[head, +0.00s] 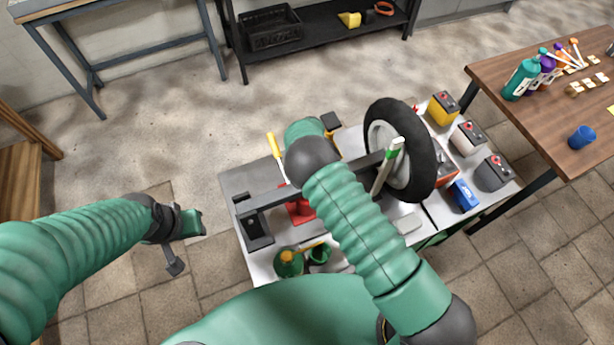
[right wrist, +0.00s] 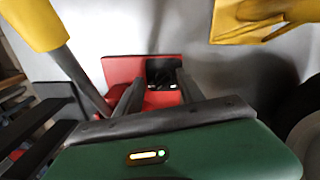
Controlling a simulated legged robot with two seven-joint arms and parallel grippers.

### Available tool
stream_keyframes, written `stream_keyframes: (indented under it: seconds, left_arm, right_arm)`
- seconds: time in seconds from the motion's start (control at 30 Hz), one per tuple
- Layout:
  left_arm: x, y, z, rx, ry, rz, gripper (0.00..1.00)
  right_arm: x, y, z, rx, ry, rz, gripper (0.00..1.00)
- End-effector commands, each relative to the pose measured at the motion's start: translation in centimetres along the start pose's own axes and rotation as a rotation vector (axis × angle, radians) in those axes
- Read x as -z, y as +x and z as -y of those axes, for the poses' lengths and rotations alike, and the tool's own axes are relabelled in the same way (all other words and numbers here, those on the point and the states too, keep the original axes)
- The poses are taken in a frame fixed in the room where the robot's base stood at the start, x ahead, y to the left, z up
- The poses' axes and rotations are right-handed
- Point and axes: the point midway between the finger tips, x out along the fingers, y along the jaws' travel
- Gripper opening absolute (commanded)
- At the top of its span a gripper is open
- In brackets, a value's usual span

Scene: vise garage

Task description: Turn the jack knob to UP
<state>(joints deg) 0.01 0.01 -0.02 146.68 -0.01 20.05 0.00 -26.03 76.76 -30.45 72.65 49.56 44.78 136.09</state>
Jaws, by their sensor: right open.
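The red jack (right wrist: 122,72) lies just beyond my right gripper (right wrist: 158,84) in the right wrist view. A black part (right wrist: 162,71) with small light marks, probably the knob, shows on the jack between the two dark fingers. The fingers are apart, with nothing held between them. I cannot tell whether they touch the jack or read the knob's setting. In the head view part of the red jack (head: 299,211) shows on the work table, partly covered by my right arm, which hides the right gripper. My left gripper (head: 186,245) hangs off the table's left side, its finger opening unclear.
A yellow-handled bar (head: 273,146) rises beside the jack; its handle (right wrist: 34,22) is close in the wrist view. A dark beam (head: 270,198) and a wheel (head: 424,160) stand near my right arm. Batteries (head: 467,137) line the table's right side. Floor is clear at left.

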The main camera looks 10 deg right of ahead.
Motion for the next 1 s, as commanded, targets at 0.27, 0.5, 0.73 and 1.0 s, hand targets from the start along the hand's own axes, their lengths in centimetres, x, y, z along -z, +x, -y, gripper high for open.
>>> stream_keyframes:
  seconds: [0.27,0.5,0.73,1.0]
  left_arm:
    - [0.02,-0.09,-0.02,0.0,0.001,0.0,0.36]
    - [0.02,-0.09,-0.02,0.0,0.001,0.0,0.36]
    - [0.02,-0.09,-0.01,0.0,0.0,0.0,0.36]
    - [0.0,0.0,-0.02,0.0,0.001,0.0,0.36]
  right_arm:
    - [0.06,1.23,0.05,0.001,0.001,0.0,0.46]
    - [0.01,1.2,-0.02,0.001,0.0,0.0,0.29]
    - [-0.02,1.18,-0.03,0.0,0.0,0.001,0.0]
    - [-0.07,1.17,-0.05,0.0,-0.005,0.002,0.0]
